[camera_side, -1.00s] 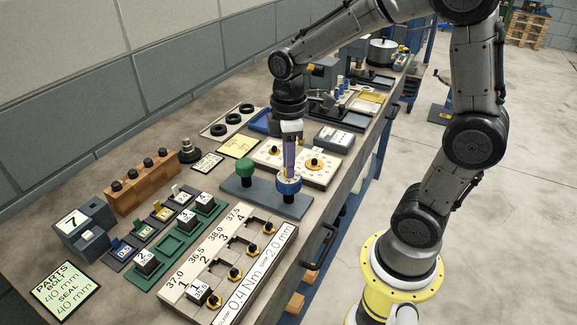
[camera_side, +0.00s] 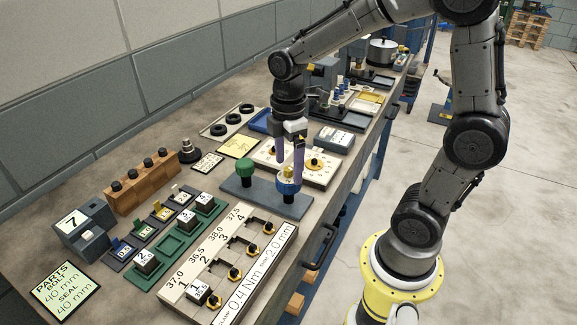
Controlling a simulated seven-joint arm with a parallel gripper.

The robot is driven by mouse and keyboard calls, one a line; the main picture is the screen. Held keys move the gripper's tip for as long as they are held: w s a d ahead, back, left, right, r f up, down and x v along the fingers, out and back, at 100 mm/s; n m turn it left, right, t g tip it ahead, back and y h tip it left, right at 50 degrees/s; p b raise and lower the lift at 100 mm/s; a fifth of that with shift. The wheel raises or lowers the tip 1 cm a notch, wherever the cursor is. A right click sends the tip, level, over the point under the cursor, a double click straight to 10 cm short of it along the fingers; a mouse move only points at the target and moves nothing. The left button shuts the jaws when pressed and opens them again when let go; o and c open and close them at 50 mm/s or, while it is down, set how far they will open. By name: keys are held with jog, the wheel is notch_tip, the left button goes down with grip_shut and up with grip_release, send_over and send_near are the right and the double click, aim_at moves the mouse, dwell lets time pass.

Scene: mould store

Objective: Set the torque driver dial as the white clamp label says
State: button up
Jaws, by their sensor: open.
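The white clamp label (camera_side: 257,278) runs along the front edge of the slotted board and reads 0.4 Nm, with 2.0 mm further along. My gripper (camera_side: 289,170) is open, its two purple fingers pointing down at the blue knob (camera_side: 288,188), which has a yellowish top. I cannot tell whether the fingertips touch it. A green knob (camera_side: 245,170) stands beside it on the same dark base (camera_side: 262,196). Behind are white dial plates with a yellow-and-black dial (camera_side: 314,163); another dial there is partly hidden by my gripper. Which one is the torque driver dial is not clear, and the scale marks are too small to read.
The slotted board (camera_side: 188,287) carries several black-and-yellow knobs and is marked 37.0 to 37.5. A green tray (camera_side: 172,258) with numbered blocks, a wooden rack (camera_side: 146,181) and a grey block marked 7 (camera_side: 76,221) stand left. A grey device (camera_side: 334,138) stands behind the dials.

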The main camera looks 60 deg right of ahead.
aim_at(289, 168)
jog(key=shift+r, duration=4)
jog(key=s+a+m+t, duration=0.3)
jog(key=s+m+t, duration=0.2)
jog(key=s+m, duration=0.6)
jog(key=shift+s+a+t, duration=0.25)
jog(key=shift+s+t, duration=0.05)
jog(key=shift+s, duration=0.25)
